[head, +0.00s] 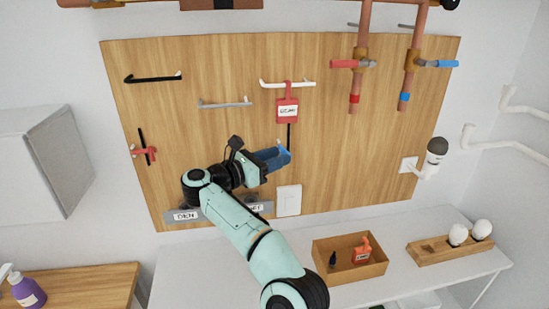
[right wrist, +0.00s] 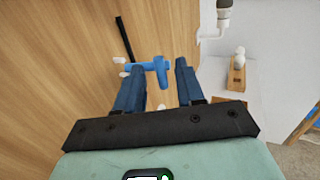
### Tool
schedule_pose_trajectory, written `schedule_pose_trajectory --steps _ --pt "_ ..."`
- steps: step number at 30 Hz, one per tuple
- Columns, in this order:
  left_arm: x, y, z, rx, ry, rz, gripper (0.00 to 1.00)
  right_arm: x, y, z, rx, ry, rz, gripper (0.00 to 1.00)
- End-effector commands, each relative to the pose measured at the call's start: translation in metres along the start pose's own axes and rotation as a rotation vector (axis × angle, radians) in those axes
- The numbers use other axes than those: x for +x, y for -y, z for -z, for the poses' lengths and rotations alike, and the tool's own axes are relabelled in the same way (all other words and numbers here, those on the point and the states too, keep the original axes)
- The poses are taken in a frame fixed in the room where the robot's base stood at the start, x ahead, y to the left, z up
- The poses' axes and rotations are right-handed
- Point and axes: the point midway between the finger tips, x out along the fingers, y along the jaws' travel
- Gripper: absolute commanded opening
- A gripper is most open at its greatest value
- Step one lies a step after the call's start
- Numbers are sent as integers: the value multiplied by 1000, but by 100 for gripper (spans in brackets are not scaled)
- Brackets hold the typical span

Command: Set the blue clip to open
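The blue clip (right wrist: 158,70) shows in the right wrist view, on the wooden board just past my fingertips, with a black rod (right wrist: 123,38) running up and left from it. My right gripper (right wrist: 156,78) is open, its two dark blue fingers apart on either side of the clip. They do not appear closed on it. In the head view my right gripper (head: 276,158) is at the board, below a red tag, and its blue fingers mostly hide the clip. The upper part of the black rod (head: 289,136) shows above them. My left gripper is out of view.
The board (head: 230,75) also holds a red clip (head: 148,152) on a black rod, hooks, the red tag (head: 287,110), pipes with red and blue valve handles (head: 437,63) and a switch plate (head: 288,200). A wooden box (head: 325,268) stands on the white counter below.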

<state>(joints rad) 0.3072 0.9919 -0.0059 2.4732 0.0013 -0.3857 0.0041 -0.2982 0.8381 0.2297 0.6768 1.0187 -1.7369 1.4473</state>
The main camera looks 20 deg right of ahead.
Motion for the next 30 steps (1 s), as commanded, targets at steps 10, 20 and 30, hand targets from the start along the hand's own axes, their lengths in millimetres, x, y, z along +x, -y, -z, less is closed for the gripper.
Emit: schedule_pose_trajectory --steps 10,20,30 --pt "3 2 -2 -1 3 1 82 -32 -1 1 0 0 -5 38" --pt "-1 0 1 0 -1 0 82 -104 -1 -1 1 0 -3 38" --pt "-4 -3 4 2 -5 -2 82 -134 0 0 0 0 0 38"
